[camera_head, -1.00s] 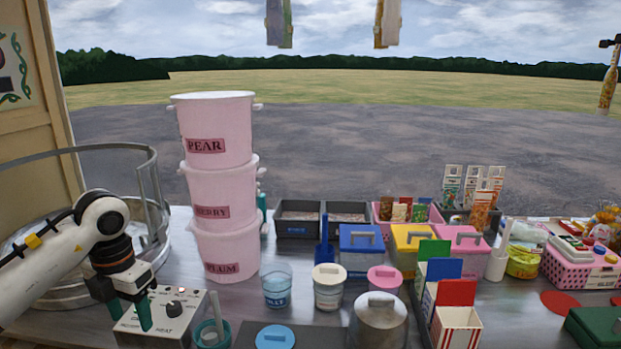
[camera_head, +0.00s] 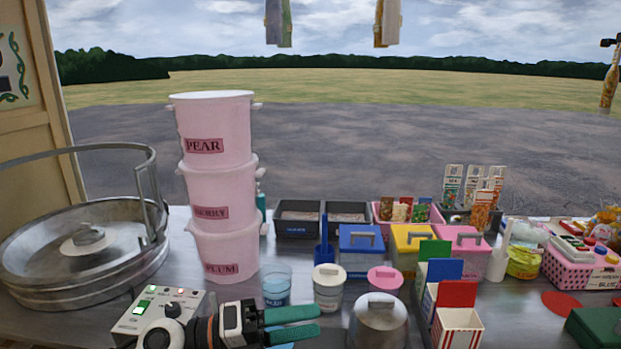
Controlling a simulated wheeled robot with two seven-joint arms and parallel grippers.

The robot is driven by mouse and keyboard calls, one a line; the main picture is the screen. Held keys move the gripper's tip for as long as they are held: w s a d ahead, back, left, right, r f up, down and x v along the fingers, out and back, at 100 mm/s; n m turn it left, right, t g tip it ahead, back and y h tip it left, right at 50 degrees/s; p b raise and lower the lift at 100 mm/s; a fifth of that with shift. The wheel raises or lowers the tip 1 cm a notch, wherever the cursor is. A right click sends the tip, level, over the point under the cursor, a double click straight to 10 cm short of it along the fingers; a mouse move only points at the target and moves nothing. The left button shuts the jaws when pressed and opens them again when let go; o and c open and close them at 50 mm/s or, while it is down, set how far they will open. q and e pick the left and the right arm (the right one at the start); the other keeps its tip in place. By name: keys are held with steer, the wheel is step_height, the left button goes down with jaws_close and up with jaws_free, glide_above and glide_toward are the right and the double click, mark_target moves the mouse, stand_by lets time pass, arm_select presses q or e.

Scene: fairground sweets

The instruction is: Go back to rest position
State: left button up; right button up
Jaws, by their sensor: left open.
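My left gripper (camera_head: 318,322) is low in the head view, in front of the stacked pink buckets. Its two green fingers point right and stand apart, with nothing between them. It hides part of a blue round lid (camera_head: 281,346) behind it. My left arm covers the lower part of the grey control box (camera_head: 130,313), which has a dark knob and a lit green switch. My right gripper is not in the view.
Pink buckets (camera_head: 218,180) stand stacked behind the gripper. The round metal pan (camera_head: 60,300) is at the left. A clear cup (camera_head: 277,285), a white-lidded jar (camera_head: 328,290) and a metal-lidded pot (camera_head: 379,325) stand close to the gripper. Striped boxes (camera_head: 456,328) stand further right.

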arm_select(q)
steer(key=w+a+n+t+y, duration=0.4)
steer(key=a+n+t+y, duration=0.35)
steer(key=n+t, duration=1.15)
steer(key=s+a+f+n+g+y, duration=0.3)
steer(key=a+f+n+g+y, duration=0.15)
steer(key=f+n+y, duration=0.35)
steer(key=s+a+f+n+g+y, duration=0.35)
steer(key=a+f+n, duration=0.25)
steer(key=f, duration=0.3)
steer(key=s+a+f+n+g, duration=0.1)
steer(key=s+f+n+g, duration=0.1)
steer(key=s+f+g, duration=0.55)
steer(key=s+f+n+g, duration=0.1)
steer(key=s+f+g, duration=0.25)
steer(key=s, duration=0.75)
step_height(320, 180, down, 28)
steer(key=s+g, duration=0.1)
steer(key=s, duration=0.1)
steer(key=s+a+f+g, duration=0.1)
steer(key=s+a+f, duration=0.2)
steer(key=s+f, duration=1.2)
steer(key=shift+s+f, duration=0.15)
steer(key=shift+s, duration=0.3)
